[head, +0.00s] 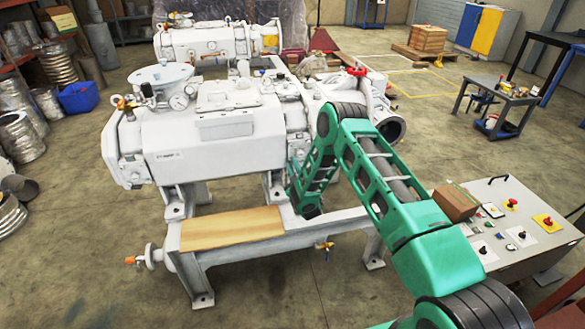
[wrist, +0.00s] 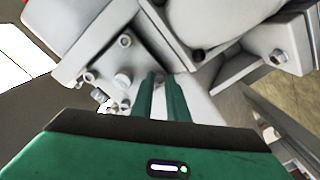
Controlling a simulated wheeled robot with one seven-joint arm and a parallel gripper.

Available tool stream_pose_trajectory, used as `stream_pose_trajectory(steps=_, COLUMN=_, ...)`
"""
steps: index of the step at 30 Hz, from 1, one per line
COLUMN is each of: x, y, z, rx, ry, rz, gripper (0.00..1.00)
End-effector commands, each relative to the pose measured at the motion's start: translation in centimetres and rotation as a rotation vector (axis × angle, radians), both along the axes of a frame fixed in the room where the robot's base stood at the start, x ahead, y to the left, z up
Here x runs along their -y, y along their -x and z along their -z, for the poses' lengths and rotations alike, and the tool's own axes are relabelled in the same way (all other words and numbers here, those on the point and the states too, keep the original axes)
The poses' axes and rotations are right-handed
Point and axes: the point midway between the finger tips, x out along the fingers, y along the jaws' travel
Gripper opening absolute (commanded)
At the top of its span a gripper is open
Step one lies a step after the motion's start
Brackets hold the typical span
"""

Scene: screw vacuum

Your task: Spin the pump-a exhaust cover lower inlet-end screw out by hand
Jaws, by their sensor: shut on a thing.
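The near white pump, which appears to be pump-a (head: 225,128), stands on a grey frame. In the wrist view its white housing (wrist: 100,25) fills the upper part, with several bolt heads on it. My gripper (wrist: 161,76) reaches in with two green fingers close together, tips against the pump's end. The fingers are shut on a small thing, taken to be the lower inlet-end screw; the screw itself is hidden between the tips. In the head view my arm folds down beside the pump's right end, and the fingertips are hidden.
Other screws (wrist: 124,79) sit just left of the fingers. A bolted block (wrist: 280,57) is close on the right. A control desk (head: 520,225) with a brown box (head: 454,202) stands to the right. A wooden board (head: 230,228) lies on the frame. Open floor lies in front.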

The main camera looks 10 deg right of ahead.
Motion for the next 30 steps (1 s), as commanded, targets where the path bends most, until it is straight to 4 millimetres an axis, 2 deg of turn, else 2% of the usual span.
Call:
stream_pose_trajectory(steps=6, x=-0.15, y=-0.05, z=-0.08, rx=0.004, ry=0.152, rz=-0.002, gripper=0.0)
stream_pose_trajectory(steps=13, x=-0.13, y=-0.11, z=-0.18, rx=0.006, ry=0.253, rz=-0.002, gripper=0.0)
stream_pose_trajectory(steps=30, x=-0.13, y=-0.22, z=-0.4, rx=0.011, ry=0.3, rz=-0.001, gripper=0.0)
